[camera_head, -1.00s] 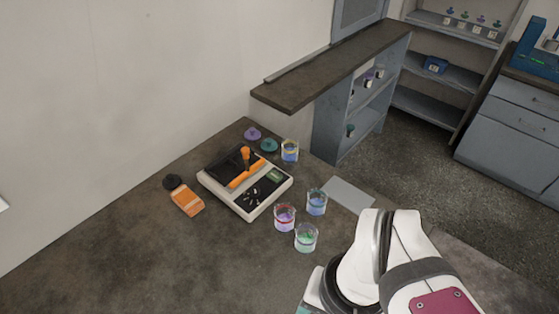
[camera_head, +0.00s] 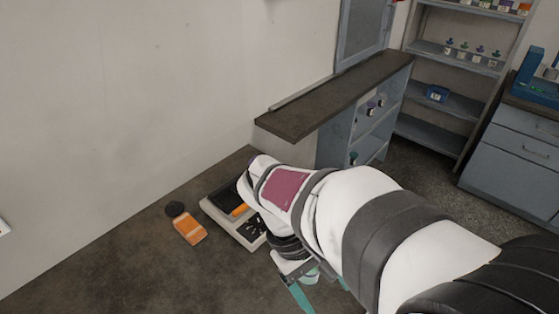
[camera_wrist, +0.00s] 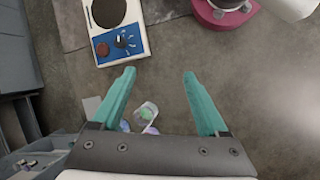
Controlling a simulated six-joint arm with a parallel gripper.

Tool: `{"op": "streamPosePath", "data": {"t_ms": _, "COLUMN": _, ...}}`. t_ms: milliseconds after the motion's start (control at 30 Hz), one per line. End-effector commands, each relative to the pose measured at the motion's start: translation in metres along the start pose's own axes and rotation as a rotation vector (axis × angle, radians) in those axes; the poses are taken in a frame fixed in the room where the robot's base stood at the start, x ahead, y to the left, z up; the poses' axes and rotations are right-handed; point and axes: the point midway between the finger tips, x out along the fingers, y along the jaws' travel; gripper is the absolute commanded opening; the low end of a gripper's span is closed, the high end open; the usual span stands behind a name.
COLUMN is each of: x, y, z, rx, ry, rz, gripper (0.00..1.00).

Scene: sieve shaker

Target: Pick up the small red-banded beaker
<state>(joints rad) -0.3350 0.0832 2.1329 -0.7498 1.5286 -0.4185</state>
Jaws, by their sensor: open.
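My gripper (camera_wrist: 159,73) is open in the wrist view, its two teal fingers spread wide with nothing held between them. A clear beaker with green contents (camera_wrist: 146,111) lies between the finger bases, lower down and apart from them. Just below it, a purplish patch (camera_wrist: 150,130) shows at the edge of my gripper body; it may be the red-banded beaker, but its band cannot be made out. In the head view my arm covers the beakers, and a teal finger (camera_head: 301,298) points down near the bottom edge.
In the head view, a black-topped device (camera_head: 248,234) is partly behind my arm, with an orange object (camera_head: 188,230) to its left. The wrist view shows a white device with a blue panel (camera_wrist: 122,43) and a pink-based device (camera_wrist: 225,15) at the top. Bare surface lies right.

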Motion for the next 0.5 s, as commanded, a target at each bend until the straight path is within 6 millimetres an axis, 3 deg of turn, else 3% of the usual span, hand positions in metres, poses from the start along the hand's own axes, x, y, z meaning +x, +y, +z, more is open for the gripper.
{"op": "streamPosePath", "data": {"t_ms": 100, "x": 0.005, "y": -0.003, "z": -0.088, "rx": -0.49, "ry": -0.145, "rz": 0.323, "gripper": 0.77}}
{"op": "streamPosePath", "data": {"t_ms": 233, "x": 0.016, "y": -0.037, "z": -0.174, "rx": -0.919, "ry": -0.3, "rz": 0.646, "gripper": 0.77}}
{"op": "streamPosePath", "data": {"t_ms": 333, "x": 0.025, "y": -0.067, "z": -0.214, "rx": -1.12, "ry": -0.388, "rz": 0.82, "gripper": 0.77}}
{"op": "streamPosePath", "data": {"t_ms": 400, "x": 0.029, "y": -0.08, "z": -0.229, "rx": -1.196, "ry": -0.426, "rz": 0.892, "gripper": 0.77}}
{"op": "streamPosePath", "data": {"t_ms": 500, "x": 0.036, "y": -0.08, "z": -0.238, "rx": -1.236, "ry": -0.451, "rz": 0.932, "gripper": 0.77}}
